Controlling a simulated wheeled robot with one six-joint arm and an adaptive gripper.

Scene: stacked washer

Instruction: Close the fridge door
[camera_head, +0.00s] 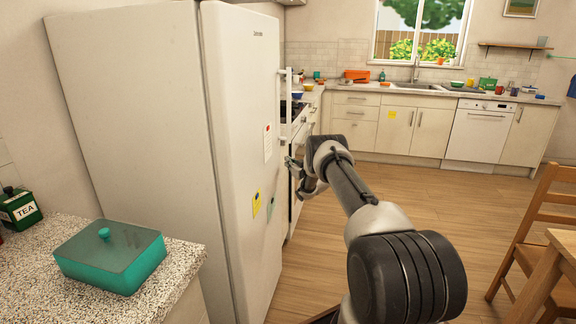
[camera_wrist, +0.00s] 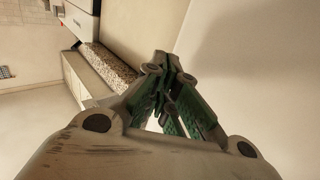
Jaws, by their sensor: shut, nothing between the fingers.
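The tall off-white fridge (camera_head: 135,110) stands at the left in the head view. Its door (camera_head: 240,130) faces right, with papers stuck on it and a pale handle (camera_head: 284,105) at its far edge. A thin dark line runs between door and body; I cannot tell whether the door is fully shut. My gripper (camera_head: 293,163) is beside the door's far edge, below the handle, partly hidden by my arm. In the wrist view my gripper (camera_wrist: 168,88) has its dark green fingers together and empty, next to a plain pale surface (camera_wrist: 250,60); contact is not clear.
A speckled counter (camera_head: 40,270) with a teal box (camera_head: 110,255) and a tea tin (camera_head: 18,208) is at the near left. Kitchen cabinets (camera_head: 415,125) and a dishwasher (camera_head: 480,130) line the back. A wooden chair (camera_head: 535,235) stands at the right. The wooden floor between is clear.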

